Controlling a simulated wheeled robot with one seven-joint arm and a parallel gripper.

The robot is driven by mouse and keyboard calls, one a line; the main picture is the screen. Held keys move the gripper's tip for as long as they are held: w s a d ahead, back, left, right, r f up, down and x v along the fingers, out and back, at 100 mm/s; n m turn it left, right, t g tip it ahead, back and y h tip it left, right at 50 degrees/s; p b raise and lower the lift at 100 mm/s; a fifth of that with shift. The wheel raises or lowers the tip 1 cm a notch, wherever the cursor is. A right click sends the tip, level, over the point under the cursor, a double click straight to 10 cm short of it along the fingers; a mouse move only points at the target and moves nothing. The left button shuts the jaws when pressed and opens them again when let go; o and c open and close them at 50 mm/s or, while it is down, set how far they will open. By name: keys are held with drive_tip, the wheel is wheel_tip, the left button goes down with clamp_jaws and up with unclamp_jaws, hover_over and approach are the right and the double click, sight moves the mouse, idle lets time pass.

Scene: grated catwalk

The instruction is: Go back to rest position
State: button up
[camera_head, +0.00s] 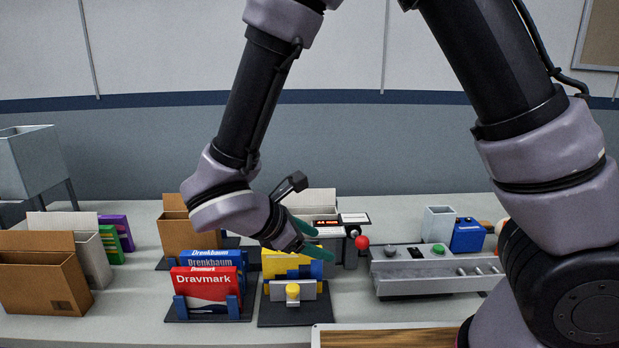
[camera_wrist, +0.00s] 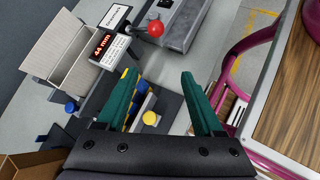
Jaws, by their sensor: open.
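My gripper (camera_head: 312,241) has green fingers and hangs over the bench, above a yellow item in a dark stand (camera_head: 290,312) with a yellow knob. In the wrist view my gripper (camera_wrist: 165,92) shows two green fingers spread apart with nothing held between them. The yellow knob (camera_wrist: 150,118) shows in the gap between the fingers, below them. The bench (camera_head: 130,325) runs along the wall under my arm. My arm hides part of the bench's right side.
Red Dravmark box (camera_head: 207,286) and blue Drenkbaum boxes stand left of my gripper. Cardboard boxes (camera_head: 45,275) are farther left. A red-ball lever (camera_head: 362,242) and grey console (camera_head: 435,268) are to the right. A wooden-topped surface (camera_head: 385,338) is in front.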

drive_tip(key=w+d+r+m+y, duration=0.2)
drive_tip(key=d+r+m+y, duration=0.7)
drive_tip(key=d+r+m, duration=1.5)
drive_tip(key=shift+r+m+t+y, duration=0.3)
drive_tip(key=shift+r+m+t, duration=0.1)
drive_tip(key=shift+m, duration=0.7)
drive_tip(key=shift+d, duration=0.1)
